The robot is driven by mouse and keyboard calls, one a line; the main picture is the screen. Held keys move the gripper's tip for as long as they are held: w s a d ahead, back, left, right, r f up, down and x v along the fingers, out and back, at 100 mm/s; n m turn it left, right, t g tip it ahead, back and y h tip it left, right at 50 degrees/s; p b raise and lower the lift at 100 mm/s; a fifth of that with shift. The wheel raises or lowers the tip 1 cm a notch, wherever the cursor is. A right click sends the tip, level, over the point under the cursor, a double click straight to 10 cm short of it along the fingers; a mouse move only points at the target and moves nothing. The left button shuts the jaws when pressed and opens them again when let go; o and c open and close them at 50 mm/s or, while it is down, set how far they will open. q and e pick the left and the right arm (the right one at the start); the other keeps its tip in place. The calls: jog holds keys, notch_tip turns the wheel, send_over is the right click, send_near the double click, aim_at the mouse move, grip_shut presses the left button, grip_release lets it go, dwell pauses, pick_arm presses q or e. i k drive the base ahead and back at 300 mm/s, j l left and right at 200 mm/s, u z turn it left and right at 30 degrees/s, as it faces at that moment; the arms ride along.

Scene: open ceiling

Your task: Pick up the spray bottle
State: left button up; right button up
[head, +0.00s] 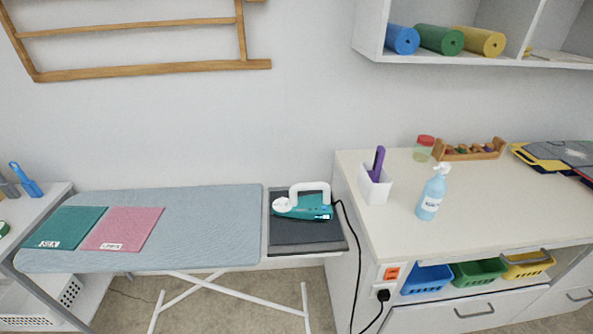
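The spray bottle (430,196) is light blue with a white spray head and a white label. It stands upright on the cream counter (470,222) at the right, near the front edge. A white cup (375,187) holding a purple-handled tool (378,162) stands to its left, apart from it. Neither of my grippers shows in the head view.
A teal iron (305,206) rests on a dark pad at the right end of the ironing board (205,222), with its black cord beside the counter. A red-lidded jar (424,149) and wooden rack (472,152) stand behind the bottle. Shelves (470,60) hang above.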

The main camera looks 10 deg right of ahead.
aim_at(435, 188)
jog(key=z, duration=1.25)
jog(key=l, duration=0.15)
jog(key=i+u, duration=0.05)
